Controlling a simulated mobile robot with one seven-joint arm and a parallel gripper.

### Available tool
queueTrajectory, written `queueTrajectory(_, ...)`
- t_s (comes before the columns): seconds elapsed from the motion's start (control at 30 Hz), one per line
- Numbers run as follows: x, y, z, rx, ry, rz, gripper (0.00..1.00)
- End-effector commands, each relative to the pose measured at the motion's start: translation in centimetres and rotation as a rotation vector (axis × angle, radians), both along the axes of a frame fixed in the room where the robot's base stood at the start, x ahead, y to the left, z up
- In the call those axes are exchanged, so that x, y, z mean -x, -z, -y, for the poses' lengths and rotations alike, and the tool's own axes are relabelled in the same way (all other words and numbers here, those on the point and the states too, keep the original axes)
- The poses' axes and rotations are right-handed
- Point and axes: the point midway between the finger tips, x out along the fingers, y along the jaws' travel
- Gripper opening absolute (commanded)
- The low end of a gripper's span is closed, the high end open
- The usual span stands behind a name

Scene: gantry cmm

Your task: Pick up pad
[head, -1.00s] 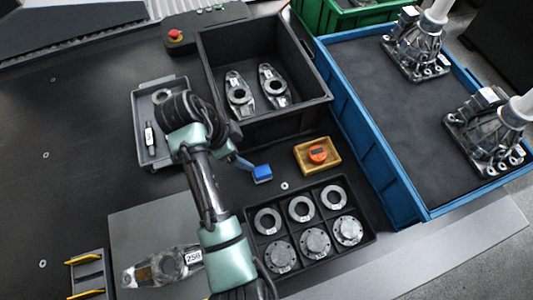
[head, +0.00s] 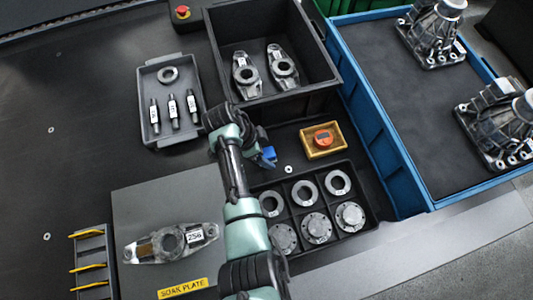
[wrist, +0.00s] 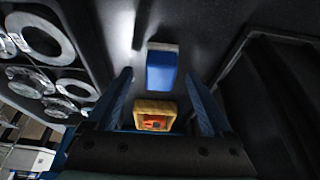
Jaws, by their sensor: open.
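The pad, a small blue block (head: 270,153) with a grey face, lies on the dark table just left of the yellow tray. In the wrist view the pad (wrist: 161,72) appears centred between my fingertips, with space on both sides. My gripper (wrist: 159,80) is open and empty, its two blue fingers apart. In the head view my gripper (head: 261,158) is close beside the pad, and my arm partly hides the area around it. I cannot tell how far the fingertips are above the pad.
A yellow tray (head: 308,153) holds an orange round gauge. A black divided tray (head: 296,241) with metal rings and discs stands nearby. A deep black bin (head: 300,104) stands behind. A grey tray (head: 147,88) holds a ring and pins.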

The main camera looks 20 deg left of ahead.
Motion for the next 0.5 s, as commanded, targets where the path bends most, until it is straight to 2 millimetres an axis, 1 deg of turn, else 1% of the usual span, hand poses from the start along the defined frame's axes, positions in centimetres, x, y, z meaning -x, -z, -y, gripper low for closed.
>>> queueTrajectory(0.03,-0.12,0.6,0.25,0.001,0.002,-0.001,0.85)
queueTrajectory(0.1,-0.21,1.0,0.38,0.0,0.001,0.0,0.85)
queueTrajectory(0.37,-0.26,1.14,0.42,0.0,0.001,0.0,0.85)
queueTrajectory(0.5,-0.25,1.12,0.41,0.0,0.001,0.0,0.6)
